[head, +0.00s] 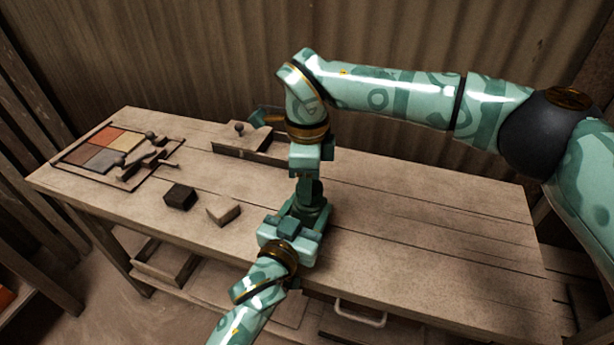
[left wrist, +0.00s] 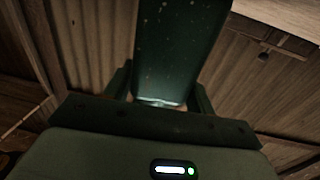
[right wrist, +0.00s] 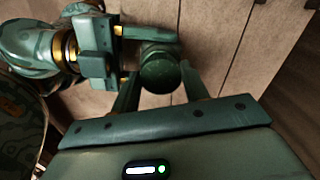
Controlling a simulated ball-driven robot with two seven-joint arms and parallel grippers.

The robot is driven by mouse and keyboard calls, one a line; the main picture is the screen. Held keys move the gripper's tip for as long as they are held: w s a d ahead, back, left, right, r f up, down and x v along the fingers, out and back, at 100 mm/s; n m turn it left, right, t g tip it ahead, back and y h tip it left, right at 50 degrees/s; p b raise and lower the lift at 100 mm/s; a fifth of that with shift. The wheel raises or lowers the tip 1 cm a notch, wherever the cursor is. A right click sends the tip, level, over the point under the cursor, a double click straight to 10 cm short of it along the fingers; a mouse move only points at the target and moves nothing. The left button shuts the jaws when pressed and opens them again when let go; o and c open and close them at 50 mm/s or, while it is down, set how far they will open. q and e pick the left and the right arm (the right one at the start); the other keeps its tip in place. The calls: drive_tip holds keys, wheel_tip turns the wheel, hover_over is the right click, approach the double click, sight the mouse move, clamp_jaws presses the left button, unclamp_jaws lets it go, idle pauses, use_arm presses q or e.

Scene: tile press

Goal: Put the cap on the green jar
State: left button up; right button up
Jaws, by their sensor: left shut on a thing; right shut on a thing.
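The green jar (left wrist: 182,45) is dark and glossy and stands between the fingers of my left gripper (left wrist: 165,90), which is shut on it. In the head view the jar is mostly hidden by my two grippers above the middle of the bench. My right gripper (head: 309,185) points down from above it, shut on a round dark green piece, the cap (right wrist: 160,70), seen from above in the right wrist view. My left gripper (right wrist: 125,60) reaches in from the left there, close below the cap. I cannot tell whether the cap touches the jar's rim.
A wooden bench (head: 430,225) carries a tray of coloured tiles (head: 100,150) at the left, a dark block (head: 180,196), a light block (head: 223,211) and a wooden fixture with a knob (head: 240,135) at the back. The right side of the bench is clear.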

drive_tip(key=shift+f, duration=0.3)
